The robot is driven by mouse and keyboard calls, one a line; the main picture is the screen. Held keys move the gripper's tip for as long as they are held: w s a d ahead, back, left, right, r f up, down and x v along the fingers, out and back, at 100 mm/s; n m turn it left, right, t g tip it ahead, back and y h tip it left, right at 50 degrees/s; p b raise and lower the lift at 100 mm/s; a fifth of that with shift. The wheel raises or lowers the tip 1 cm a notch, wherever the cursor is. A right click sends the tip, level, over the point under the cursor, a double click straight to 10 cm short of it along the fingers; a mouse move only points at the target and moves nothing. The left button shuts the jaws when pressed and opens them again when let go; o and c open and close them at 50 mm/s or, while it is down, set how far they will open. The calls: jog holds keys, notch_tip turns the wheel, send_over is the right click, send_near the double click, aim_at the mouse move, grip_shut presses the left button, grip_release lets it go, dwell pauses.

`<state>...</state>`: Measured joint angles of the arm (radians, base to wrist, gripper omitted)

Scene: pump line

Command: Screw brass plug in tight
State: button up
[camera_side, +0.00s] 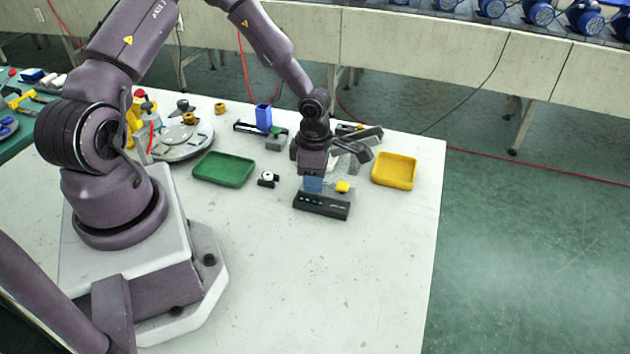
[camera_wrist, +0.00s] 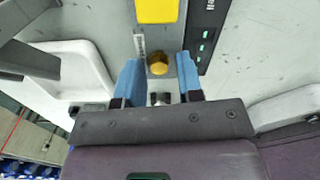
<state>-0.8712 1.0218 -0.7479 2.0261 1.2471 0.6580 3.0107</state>
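The brass plug (camera_wrist: 158,64) shows in the wrist view as a small round golden piece against a grey fixture (camera_wrist: 166,40). My gripper (camera_wrist: 158,66) points down at it, with one blue finger on each side. The fingers stand apart, with a narrow gap visible between each finger and the plug. In the side view my gripper (camera_side: 313,185) is low over the black tester box with green lights (camera_side: 322,205). There the plug is hidden behind my fingers. How deep the plug sits cannot be told.
A yellow block (camera_wrist: 157,10) is beside the plug; it also shows in the side view (camera_side: 342,187). A green tray (camera_side: 223,169) lies left, a yellow tray (camera_side: 394,171) right. A small black-and-white part (camera_side: 268,179) is near. The front table is clear.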

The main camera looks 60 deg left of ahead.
jog(key=shift+r, duration=0.1)
jog(key=shift+r, duration=2.2)
